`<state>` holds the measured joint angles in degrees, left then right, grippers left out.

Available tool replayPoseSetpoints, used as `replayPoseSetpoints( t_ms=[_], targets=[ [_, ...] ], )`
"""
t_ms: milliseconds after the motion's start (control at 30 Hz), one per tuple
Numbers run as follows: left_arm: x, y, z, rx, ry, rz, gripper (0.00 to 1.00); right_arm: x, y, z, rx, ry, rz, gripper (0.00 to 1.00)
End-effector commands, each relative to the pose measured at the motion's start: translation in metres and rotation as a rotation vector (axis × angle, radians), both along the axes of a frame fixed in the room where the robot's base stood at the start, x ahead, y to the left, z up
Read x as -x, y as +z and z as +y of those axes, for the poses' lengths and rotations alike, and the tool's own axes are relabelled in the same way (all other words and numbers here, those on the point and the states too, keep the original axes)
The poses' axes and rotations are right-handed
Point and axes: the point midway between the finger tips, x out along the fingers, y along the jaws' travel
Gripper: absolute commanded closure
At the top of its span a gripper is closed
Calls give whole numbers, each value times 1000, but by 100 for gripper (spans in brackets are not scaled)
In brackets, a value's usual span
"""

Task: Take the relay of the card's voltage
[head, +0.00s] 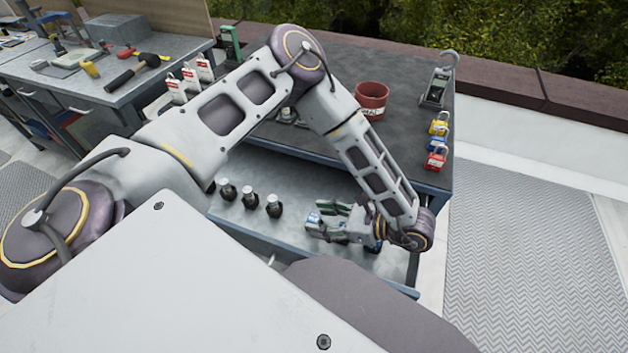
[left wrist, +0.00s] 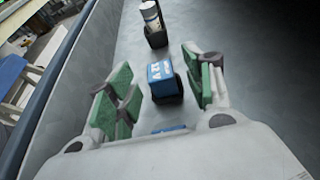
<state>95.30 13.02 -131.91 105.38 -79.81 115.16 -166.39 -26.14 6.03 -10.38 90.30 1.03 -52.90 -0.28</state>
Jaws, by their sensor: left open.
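A small blue relay with white lettering on its top (left wrist: 161,71) and a dark body stands between the two fingers of my left gripper (left wrist: 160,88) in the left wrist view. I cannot read the lettering surely. The left gripper is open, its green pads apart on either side of the blue relay. In the head view this gripper (head: 328,220) is low in the open drawer, partly covering what stands there. Another blue piece (left wrist: 167,130) shows at the gripper's palm edge. I cannot make out a card with a voltage on it. My right gripper is not in view.
The grey drawer (head: 310,240) also holds several dark items with pale tops (head: 250,197) in a row; one (left wrist: 153,24) stands beyond the relay.

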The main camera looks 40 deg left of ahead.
Motion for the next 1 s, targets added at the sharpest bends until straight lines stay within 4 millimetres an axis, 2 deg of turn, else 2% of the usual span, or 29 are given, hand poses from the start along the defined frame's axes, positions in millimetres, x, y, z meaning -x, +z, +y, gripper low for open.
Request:
replayPoseSetpoints(
  t_ms=[133,167,533,1000],
  targets=[
    [0,0,0,0,0,0,48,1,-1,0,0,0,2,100],
    [0,0,0,0,0,0,51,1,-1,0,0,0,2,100],
    [0,0,0,0,0,0,97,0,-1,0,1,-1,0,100],
    [-1,8,0,1,-1,-2,97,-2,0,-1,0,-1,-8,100]
  ],
)
